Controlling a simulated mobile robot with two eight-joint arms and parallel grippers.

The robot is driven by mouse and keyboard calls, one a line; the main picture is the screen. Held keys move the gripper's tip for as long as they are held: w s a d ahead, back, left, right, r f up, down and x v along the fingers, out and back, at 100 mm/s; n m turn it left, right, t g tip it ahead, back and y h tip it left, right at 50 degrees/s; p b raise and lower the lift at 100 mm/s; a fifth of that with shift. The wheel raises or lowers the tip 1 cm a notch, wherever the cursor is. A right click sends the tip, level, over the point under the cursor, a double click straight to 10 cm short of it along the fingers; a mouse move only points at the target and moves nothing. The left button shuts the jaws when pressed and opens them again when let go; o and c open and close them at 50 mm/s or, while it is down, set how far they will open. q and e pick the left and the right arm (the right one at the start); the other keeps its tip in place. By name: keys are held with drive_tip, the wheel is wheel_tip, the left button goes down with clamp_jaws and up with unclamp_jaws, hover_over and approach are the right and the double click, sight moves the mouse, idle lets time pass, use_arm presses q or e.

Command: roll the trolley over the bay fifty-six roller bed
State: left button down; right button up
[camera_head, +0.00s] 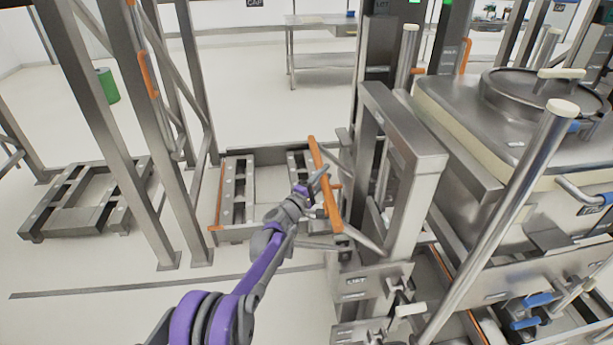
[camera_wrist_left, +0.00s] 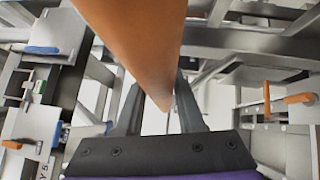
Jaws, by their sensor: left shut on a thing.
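My left gripper (camera_head: 322,184) is shut on a long orange handle bar (camera_head: 325,190). In the left wrist view the orange bar (camera_wrist_left: 135,40) runs between the two dark fingers (camera_wrist_left: 160,112). The bar sits on the near-left side of a steel wheeled-looking frame, which I take for the trolley (camera_head: 405,150); a plate marked LIFT (camera_head: 355,282) is low on it. A low roller bed (camera_head: 237,190) with orange edges lies on the floor left of the frame. No bay number is legible. My right gripper is not in view.
A steel post frame (camera_head: 125,150) stands left of the roller bed, with another low bed (camera_head: 85,205) beyond it. A large lidded steel bin (camera_head: 520,110) stands at right. A table (camera_head: 320,40) and green bin (camera_head: 107,85) are farther back. The floor behind the roller bed is clear.

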use_arm(q)
drive_tip(key=shift+w+f+y, duration=0.25)
drive_tip(key=shift+y, duration=0.15)
drive_tip(key=shift+a+r, duration=0.1)
drive_tip(key=shift+a, duration=0.05)
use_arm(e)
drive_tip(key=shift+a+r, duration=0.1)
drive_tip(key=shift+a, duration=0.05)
use_arm(q)
drive_tip(key=c, duration=0.9)
unclamp_jaws()
drive_tip(key=shift+a, duration=0.1)
drive_tip(key=o, duration=0.4)
drive_tip(key=shift+a+r, duration=0.15)
drive_tip(key=shift+a, duration=0.2)
drive_tip(key=shift+s+d, duration=0.1)
drive_tip(key=shift+d, duration=0.3)
drive_tip(key=v, duration=0.5)
drive_tip(key=b+v, duration=0.1)
drive_tip(key=v, duration=0.5)
drive_tip(key=shift+f, duration=0.25)
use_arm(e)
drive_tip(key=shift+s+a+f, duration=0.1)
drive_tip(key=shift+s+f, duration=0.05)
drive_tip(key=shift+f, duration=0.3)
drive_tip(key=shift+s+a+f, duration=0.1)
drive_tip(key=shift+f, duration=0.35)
